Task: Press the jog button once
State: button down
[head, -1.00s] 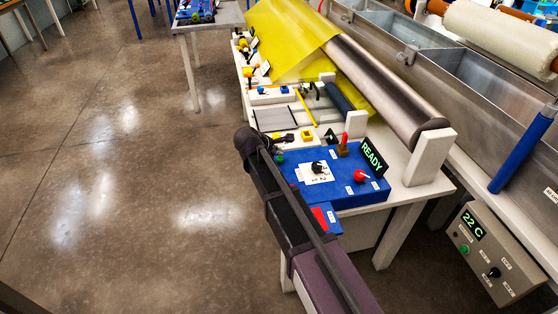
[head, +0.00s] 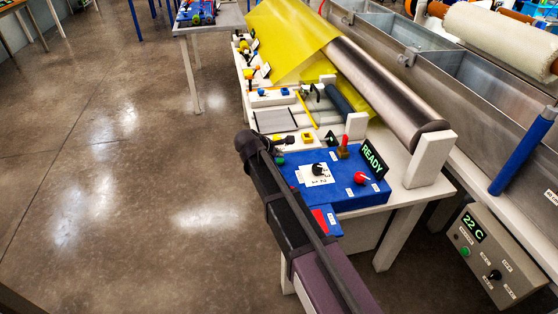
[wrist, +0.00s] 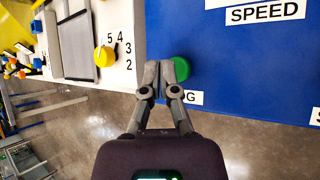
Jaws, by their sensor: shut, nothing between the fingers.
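The jog button is a round green button (wrist: 180,69) on a blue control panel (wrist: 240,75) in the wrist view. The label beside it is partly hidden by my finger and ends in "OG". My gripper (wrist: 161,68) is shut and empty, with its fingertips at the button's left edge and overlapping it in the picture. I cannot tell whether they touch it. In the head view, the green button (head: 279,160) shows at the panel's left end, just beside my dark arm.
A yellow knob (wrist: 103,55) on a white plate lies left of my fingers. A metal roller (head: 385,90) stands behind. The floor at left is clear.

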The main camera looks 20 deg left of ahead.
jog(key=shift+f, duration=0.1)
dwell(0.3)
jog(key=shift+w+f+b, duration=0.1)
jog(key=shift+f+b, duration=0.2)
jog(key=shift+b, duration=0.1)
